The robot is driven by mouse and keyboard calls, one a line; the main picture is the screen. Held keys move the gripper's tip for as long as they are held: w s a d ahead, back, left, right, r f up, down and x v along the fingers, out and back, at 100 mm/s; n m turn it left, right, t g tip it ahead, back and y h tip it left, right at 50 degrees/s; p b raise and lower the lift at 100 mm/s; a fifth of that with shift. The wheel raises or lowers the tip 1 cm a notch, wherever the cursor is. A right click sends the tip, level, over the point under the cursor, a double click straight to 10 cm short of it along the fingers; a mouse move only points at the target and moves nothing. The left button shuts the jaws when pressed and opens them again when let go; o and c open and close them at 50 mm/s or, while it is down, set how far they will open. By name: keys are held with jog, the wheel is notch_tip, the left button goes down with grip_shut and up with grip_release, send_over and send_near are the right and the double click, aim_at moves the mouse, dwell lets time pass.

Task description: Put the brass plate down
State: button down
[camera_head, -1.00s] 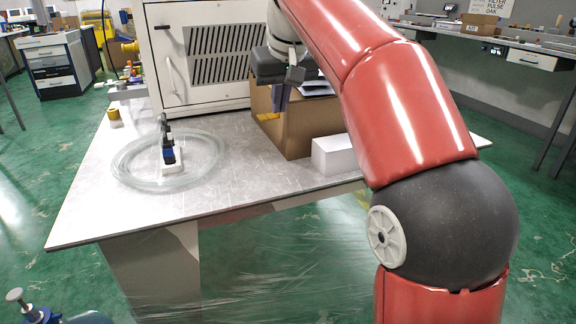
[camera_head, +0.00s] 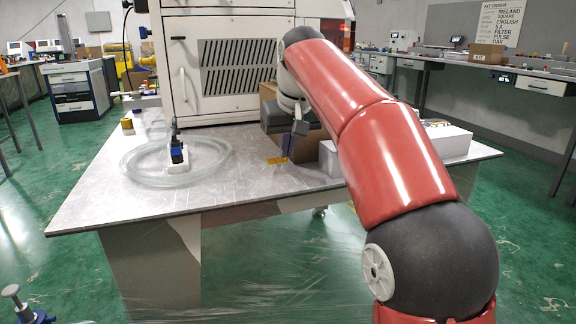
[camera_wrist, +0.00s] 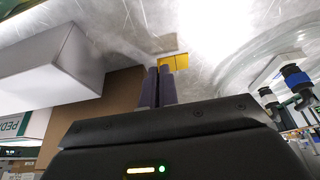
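The brass plate (camera_head: 277,160) is a small golden-yellow piece at the tips of my gripper (camera_head: 286,154), just above the grey table top in the head view. In the wrist view my gripper's two dark fingers (camera_wrist: 164,72) are close together, with the brass plate (camera_wrist: 173,63) showing beyond their tips. My gripper is shut on it. A brownish patch like its shadow lies on the table apart from it. The part of the plate between the fingers is hidden.
A coil of clear hose (camera_head: 135,178) with a blue-black fitting (camera_head: 177,153) lies left on the table (camera_head: 230,190). A cardboard box (camera_head: 308,146) and a white box (camera_head: 329,158) stand close by on the right. A white machine cabinet (camera_head: 182,70) is behind. Bare table lies between hose and boxes.

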jog(key=shift+f+b, duration=0.45)
jog(key=shift+f, duration=0.6)
jog(key=c, duration=1.7)
grip_release()
jog(key=shift+r+p, duration=0.3)
jog(key=shift+r, duration=0.15)
jog(key=p+v, duration=0.4)
jog(key=v, duration=0.7)
jog(key=shift+s+d+r, duration=0.1)
jog(key=shift+s+r, duration=0.1)
